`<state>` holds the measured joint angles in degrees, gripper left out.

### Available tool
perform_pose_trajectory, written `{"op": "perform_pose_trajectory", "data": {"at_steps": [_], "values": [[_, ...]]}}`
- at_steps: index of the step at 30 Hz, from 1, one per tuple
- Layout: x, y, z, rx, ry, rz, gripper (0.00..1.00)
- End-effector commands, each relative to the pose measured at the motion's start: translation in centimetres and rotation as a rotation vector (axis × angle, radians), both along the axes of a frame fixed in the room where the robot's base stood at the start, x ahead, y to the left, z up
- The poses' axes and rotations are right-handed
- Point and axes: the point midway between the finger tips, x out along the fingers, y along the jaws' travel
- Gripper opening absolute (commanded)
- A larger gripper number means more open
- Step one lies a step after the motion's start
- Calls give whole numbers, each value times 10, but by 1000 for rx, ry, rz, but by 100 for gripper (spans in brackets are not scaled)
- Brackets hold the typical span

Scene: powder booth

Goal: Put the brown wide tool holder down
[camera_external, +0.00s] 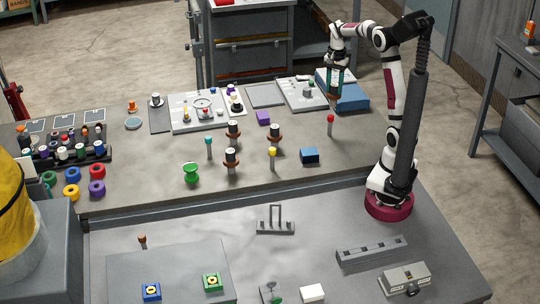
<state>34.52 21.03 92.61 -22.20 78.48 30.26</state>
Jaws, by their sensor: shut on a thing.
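My gripper (335,88) is at the back right, above the table near the blue box and the grey tray. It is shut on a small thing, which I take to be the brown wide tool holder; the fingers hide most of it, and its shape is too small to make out. Three similar holders with brown collars stand upright on the table: one at the back left (233,130), one in front of it (231,158), and one to the right (274,134).
A blue box (350,102) lies below and right of my gripper. Grey trays (302,97) lie left of it. A red-topped post (330,125), a yellow-topped post (272,158) and a blue block (309,155) stand nearer. Bare table lies right of the blue block.

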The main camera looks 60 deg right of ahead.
Motion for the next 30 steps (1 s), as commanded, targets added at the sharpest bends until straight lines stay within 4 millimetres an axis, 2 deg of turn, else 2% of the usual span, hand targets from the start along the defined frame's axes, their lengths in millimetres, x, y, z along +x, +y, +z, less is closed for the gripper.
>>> {"op": "perform_pose_trajectory", "data": {"at_steps": [9, 17, 20, 23, 26, 29, 30], "values": [[3, 3, 50, -3, -3, 11, 0], [37, 51, 48, -1, -1, 164, 0], [53, 80, 49, -2, -2, 251, 0], [70, 119, 49, -2, -1, 362, 0], [85, 172, 49, 0, -2, 503, 0], [95, 240, 49, 0, -2, 675, 0], [96, 270, 49, -1, -2, 750, 0]]}}
